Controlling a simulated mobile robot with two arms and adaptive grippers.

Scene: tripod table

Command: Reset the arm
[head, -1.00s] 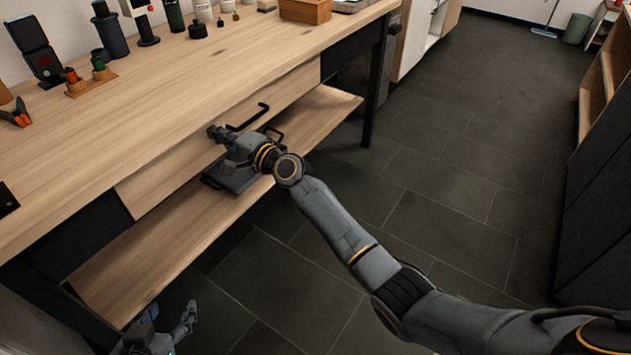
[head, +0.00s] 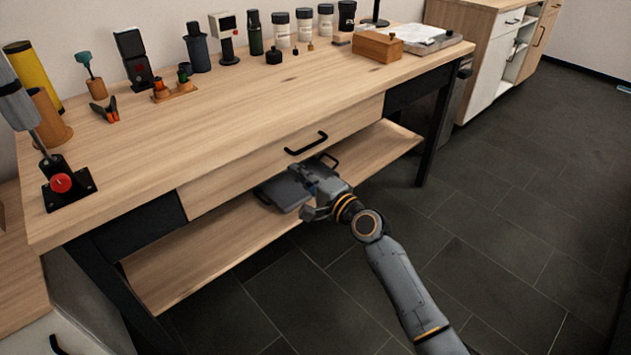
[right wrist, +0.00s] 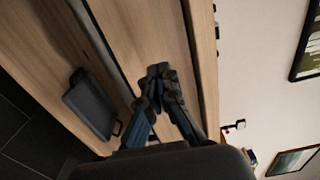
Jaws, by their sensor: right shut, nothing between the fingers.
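My right arm comes in from the lower right in the head view. My right gripper (head: 303,174) is shut and empty, in front of the wooden drawer front (head: 240,172) and below its black handle (head: 306,144). In the right wrist view its fingers (right wrist: 157,76) meet in front of the light wood, with nothing between them. The drawer looks closed. My left gripper is not in view.
A dark grey case (right wrist: 92,104) lies on the lower shelf (head: 180,268), close to my right gripper and partly hidden by it in the head view. Bottles, tools and a wooden box (head: 377,46) stand on the tabletop (head: 230,110). The floor (head: 500,230) at right is clear.

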